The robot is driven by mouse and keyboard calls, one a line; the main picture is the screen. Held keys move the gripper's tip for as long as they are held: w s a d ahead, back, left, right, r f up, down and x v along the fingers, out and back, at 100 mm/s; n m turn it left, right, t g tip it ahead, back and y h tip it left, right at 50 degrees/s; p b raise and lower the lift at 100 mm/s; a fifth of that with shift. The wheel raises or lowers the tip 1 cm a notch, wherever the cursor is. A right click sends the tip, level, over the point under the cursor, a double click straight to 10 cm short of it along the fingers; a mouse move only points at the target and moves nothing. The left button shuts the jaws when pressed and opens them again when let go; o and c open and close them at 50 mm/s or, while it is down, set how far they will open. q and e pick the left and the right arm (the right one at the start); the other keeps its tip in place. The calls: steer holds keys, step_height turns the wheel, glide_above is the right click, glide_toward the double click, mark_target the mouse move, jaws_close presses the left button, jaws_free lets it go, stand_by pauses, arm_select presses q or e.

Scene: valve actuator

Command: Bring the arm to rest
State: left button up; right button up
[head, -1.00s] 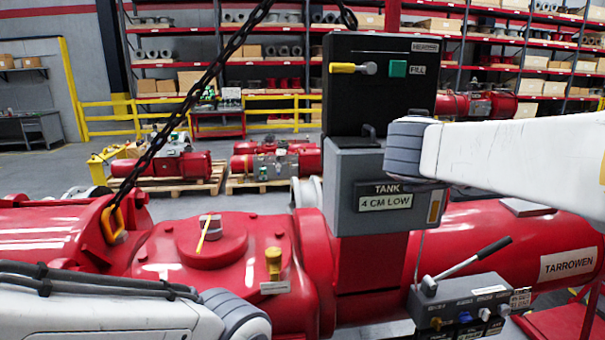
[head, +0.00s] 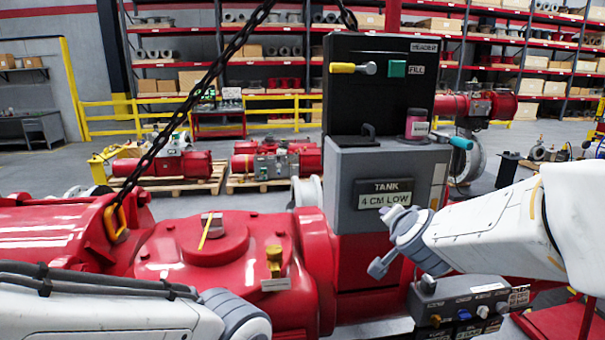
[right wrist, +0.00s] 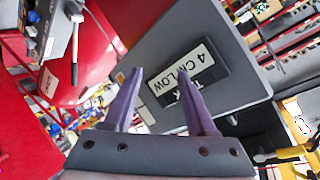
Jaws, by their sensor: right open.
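My right arm (head: 490,235) reaches in from the right in the head view, its wrist end low in front of the grey tank box (head: 345,185). The right gripper (right wrist: 159,74) is open in the right wrist view, with nothing between its two purple fingers. Beyond them is the tank sign (right wrist: 180,82) reading "4 CM LOW", which also shows in the head view (head: 384,198). My left arm (head: 100,310) lies along the lower left of the head view; its gripper is out of the picture.
The red actuator (head: 210,265) fills the front, with a chain (head: 190,105) hooked to it. A dark bottle (head: 417,123) with a pink label stands on the tank box, beside a teal-ended part (head: 460,142). A control box (head: 465,310) sits below my right arm.

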steer(key=s+f+n+g+y, duration=0.2)
steer(key=s+f+n+g, duration=0.8)
steer(key=s+f, duration=0.9)
steer(key=s+a+f+n+g+b, duration=0.3)
steer(key=s+a+f+n+b, duration=0.4)
steer(key=s+a+b, duration=0.6)
step_height(320, 180, down, 2)
steer(key=shift+s+a+f+y+b, duration=0.15)
steer(key=shift+s+a+y+b, duration=0.2)
steer(key=shift+a, duration=0.2)
